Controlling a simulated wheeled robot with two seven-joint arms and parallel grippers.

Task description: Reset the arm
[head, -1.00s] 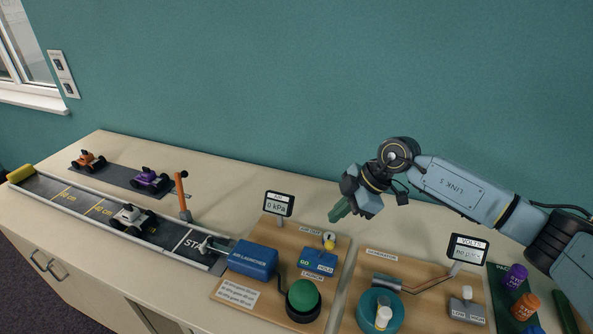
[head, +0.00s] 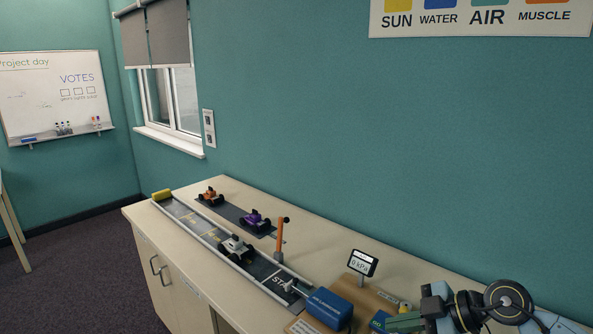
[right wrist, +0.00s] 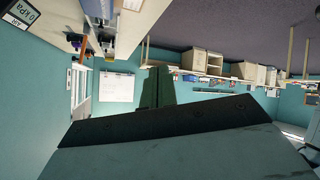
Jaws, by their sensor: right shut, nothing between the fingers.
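My right arm and gripper (head: 405,322) show at the lower right of the head view, over the counter near the blue air launcher (head: 330,308). The gripper's green fingers point left and are shut with nothing between them. In the right wrist view the shut green fingers (right wrist: 158,88) stand out in the middle, clear of any object, with the room upside down behind them. My left gripper is in neither view.
The counter (head: 150,217) holds a track with a white car (head: 236,247). An orange car (head: 210,195) and a purple car (head: 255,220) stand behind it. A gauge reading 0 kPa (head: 362,263) and an orange post (head: 279,242) stand up.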

